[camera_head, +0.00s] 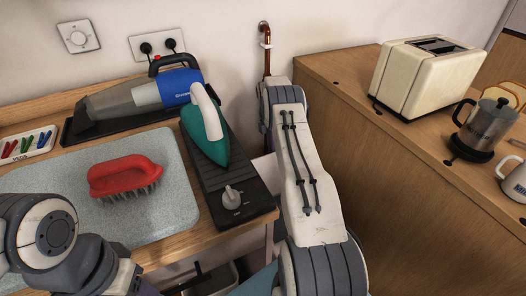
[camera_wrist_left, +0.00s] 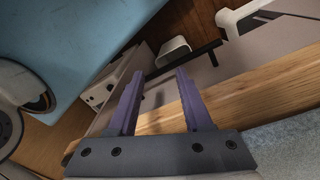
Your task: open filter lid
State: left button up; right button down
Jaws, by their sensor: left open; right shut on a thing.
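I cannot make out a filter lid in either view. My left gripper (camera_wrist_left: 160,85) is open, with two purple fingers spread apart and nothing between them. In the head view its arm enters at the lower left, over the near side of the table. The fingers point toward a wooden table edge (camera_wrist_left: 250,95) and the space below it. My right arm rises through the middle of the head view, beside the table's right end. Its gripper is out of sight, and I cannot see what it holds.
The table holds a blue-grey handheld vacuum (camera_head: 176,86), a green iron (camera_head: 207,130) on a black base, and a red brush (camera_head: 125,177) on a grey mat (camera_head: 160,150). A toaster (camera_head: 424,76) and coffee press (camera_head: 487,124) stand on the right cabinet (camera_head: 380,160).

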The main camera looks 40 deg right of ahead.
jog(key=shift+w+f+t, duration=0.25)
jog(key=shift+w+t, duration=0.05)
jog(key=shift+w, duration=0.45)
jog(key=c, duration=0.9)
grip_release()
jog(key=shift+w, duration=0.15)
jog(key=shift+d, duration=0.1)
jog(key=shift+r, duration=0.15)
jog(key=r, duration=0.3)
jog(key=w+r, duration=0.1)
jog(key=r, duration=0.2)
jog(key=r+p, duration=0.1)
jog(key=r, duration=0.3)
jog(key=shift+w+d, duration=0.1)
jog(key=shift+w, duration=0.3)
